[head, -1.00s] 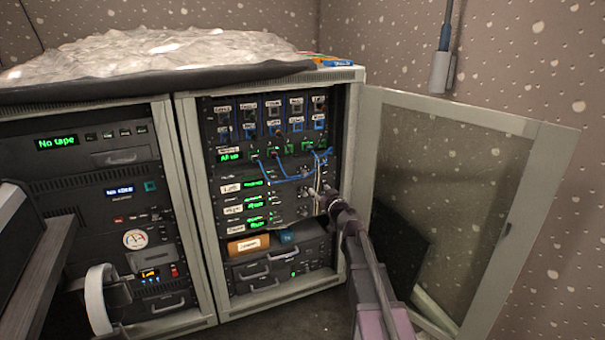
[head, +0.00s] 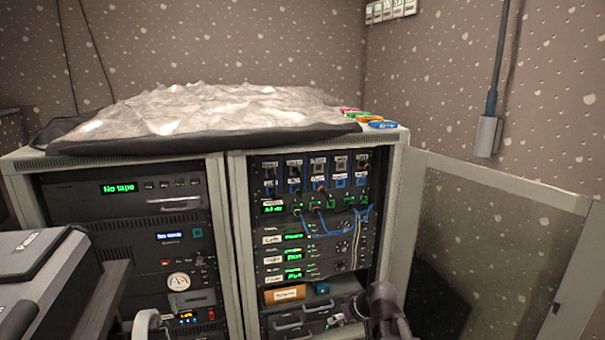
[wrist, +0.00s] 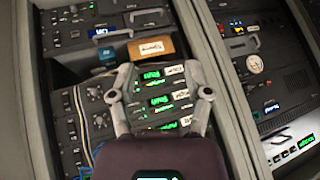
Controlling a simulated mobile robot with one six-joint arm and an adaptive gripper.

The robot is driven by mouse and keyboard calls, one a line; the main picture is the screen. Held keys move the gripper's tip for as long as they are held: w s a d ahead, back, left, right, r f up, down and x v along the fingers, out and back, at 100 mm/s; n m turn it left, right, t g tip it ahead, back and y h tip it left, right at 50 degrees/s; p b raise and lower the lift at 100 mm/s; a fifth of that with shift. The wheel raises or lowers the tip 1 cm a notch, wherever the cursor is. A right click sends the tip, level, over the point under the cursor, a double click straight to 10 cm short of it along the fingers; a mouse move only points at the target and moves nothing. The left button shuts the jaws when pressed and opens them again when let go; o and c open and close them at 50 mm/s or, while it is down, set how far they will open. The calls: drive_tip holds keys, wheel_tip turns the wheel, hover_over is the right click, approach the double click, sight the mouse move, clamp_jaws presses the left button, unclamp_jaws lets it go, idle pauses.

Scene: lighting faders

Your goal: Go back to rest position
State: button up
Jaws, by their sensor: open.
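My gripper (wrist: 165,92) is open in the wrist view, its two grey fingers spread with nothing between them. Behind the fingers are the fader units (wrist: 160,102) with green displays, seen upside down. In the head view my gripper (head: 343,312) is small, at the lower edge in front of the right rack, beside my dark wrist. The same fader units (head: 292,255) show above and left of it, with knobs (head: 343,248) at their right. The gripper seems apart from the rack; the exact gap is unclear.
The right rack's glazed door (head: 490,240) stands open on the right. A left rack (head: 130,215) adjoins it. A crumpled pale sheet (head: 220,108) lies on top. Blue cables (head: 330,228) hang across the right rack. A grey device (head: 45,265) stands at lower left.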

drive_tip(key=s+d+m+g+h+p, duration=0.4)
drive_tip(key=s+d+g+h, duration=0.15)
drive_tip(key=s, duration=0.75)
wheel_tip(320, 180, up, 38)
drive_tip(key=p, duration=3.6)
drive_tip(key=shift+d+f+t+p, duration=0.2)
drive_tip(key=shift+d+t+p, duration=0.1)
drive_tip(key=shift+d+t, duration=0.1)
drive_tip(key=shift+w, duration=0.1)
drive_tip(key=shift+c, duration=0.5)
drive_tip(key=shift+f, duration=0.1)
